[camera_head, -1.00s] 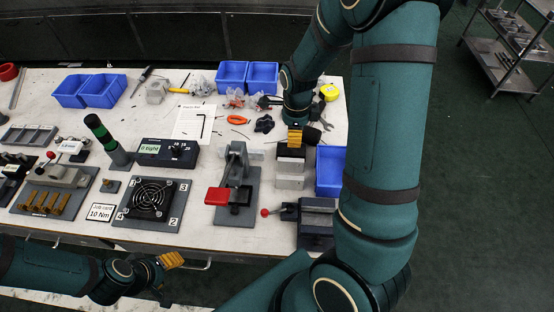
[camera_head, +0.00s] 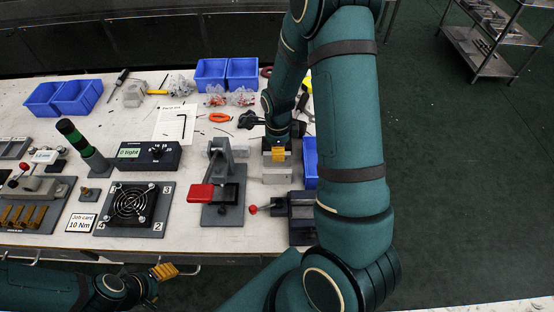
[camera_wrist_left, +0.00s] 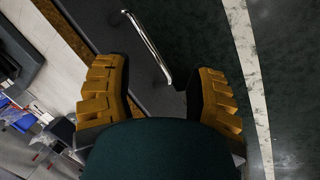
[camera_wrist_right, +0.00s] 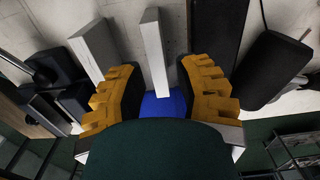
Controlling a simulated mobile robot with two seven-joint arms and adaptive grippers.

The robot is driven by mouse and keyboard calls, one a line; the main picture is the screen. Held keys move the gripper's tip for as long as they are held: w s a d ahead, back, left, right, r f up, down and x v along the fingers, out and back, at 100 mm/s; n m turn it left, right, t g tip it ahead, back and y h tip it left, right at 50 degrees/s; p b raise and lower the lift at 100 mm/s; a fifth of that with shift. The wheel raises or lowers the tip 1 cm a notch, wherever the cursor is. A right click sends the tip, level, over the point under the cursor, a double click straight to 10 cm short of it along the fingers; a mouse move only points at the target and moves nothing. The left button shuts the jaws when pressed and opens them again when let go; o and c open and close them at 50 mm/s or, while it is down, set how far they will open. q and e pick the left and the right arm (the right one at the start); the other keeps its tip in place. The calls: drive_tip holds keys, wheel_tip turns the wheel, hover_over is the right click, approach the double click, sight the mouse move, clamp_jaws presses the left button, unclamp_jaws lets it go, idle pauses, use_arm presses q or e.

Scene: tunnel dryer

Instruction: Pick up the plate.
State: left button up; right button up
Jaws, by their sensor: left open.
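A thin light-grey upright plate (camera_wrist_right: 154,50) shows between the fingers of my right gripper (camera_wrist_right: 163,82) in the right wrist view. The fingers are apart, and I see no contact with it. In the head view my right gripper (camera_head: 277,154) points down over light-grey blocks (camera_head: 277,176) near the bench's right end; which of these is the plate is hard to tell there. My left gripper (camera_head: 165,271) is open and empty in front of the bench edge.
A second grey block (camera_wrist_right: 95,45) stands beside the plate. A blue bin (camera_head: 310,160) is right of the blocks. A vise with a red knob (camera_head: 253,209) sits in front, and a red-handled clamp fixture (camera_head: 222,215) to the left.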

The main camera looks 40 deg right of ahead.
sight(277, 165)
wheel_tip(277, 165, down, 5)
drive_tip(key=shift+a+r+b, duration=0.15)
drive_tip(key=shift+r+b, duration=0.05)
drive_tip(key=shift+b, duration=0.3)
drive_tip(key=shift+r, duration=0.1)
clamp_jaws()
